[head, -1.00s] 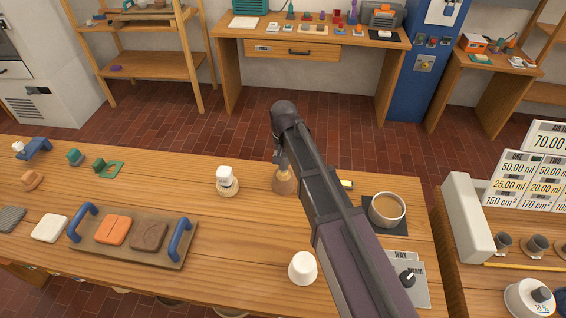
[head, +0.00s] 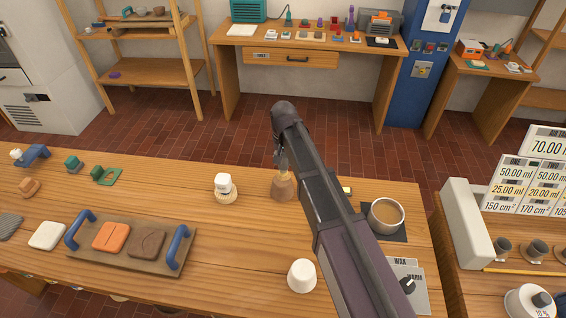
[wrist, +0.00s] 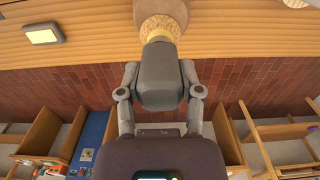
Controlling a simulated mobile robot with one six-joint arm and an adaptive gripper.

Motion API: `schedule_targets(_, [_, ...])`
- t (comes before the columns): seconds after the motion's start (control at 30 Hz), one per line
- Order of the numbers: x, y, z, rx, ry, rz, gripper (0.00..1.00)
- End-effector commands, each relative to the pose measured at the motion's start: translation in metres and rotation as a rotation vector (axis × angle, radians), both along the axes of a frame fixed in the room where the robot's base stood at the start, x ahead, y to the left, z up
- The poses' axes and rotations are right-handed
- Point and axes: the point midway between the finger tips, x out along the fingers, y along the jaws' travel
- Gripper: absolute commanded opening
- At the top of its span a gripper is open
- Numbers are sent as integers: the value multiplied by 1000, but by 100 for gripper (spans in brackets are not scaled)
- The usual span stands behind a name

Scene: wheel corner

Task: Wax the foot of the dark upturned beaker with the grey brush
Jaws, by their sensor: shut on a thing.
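My gripper (wrist: 160,92) is shut on the grey brush (wrist: 160,75), whose straw-coloured bristles (wrist: 160,27) point away from the jaws. In the wrist view the bristles meet a brown, rounded body at the top edge, which looks like the dark upturned beaker (wrist: 168,8). In the head view the dark beaker (head: 283,188) stands on the counter under my gripper (head: 282,160), partly hidden by my arm. Whether the bristles press on its foot or sit just above it, I cannot tell. The pan of brown wax (head: 386,215) stands on a dark mat right of my arm.
A white upturned beaker (head: 301,276) stands at the front, left of my arm. A white-handled brush (head: 224,188) stands left of the dark beaker. A dial panel (head: 408,284) is at the right. A blue-handled tray (head: 132,255) lies at the left.

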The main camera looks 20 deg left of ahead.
Motion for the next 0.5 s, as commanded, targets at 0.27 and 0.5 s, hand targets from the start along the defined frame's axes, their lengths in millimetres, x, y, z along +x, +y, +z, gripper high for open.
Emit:
schedule_targets(0.27, [15, 4, -1, 0, 0, 0, 0])
schedule_targets(0.5, [15, 4, -1, 0, 0, 0, 0])
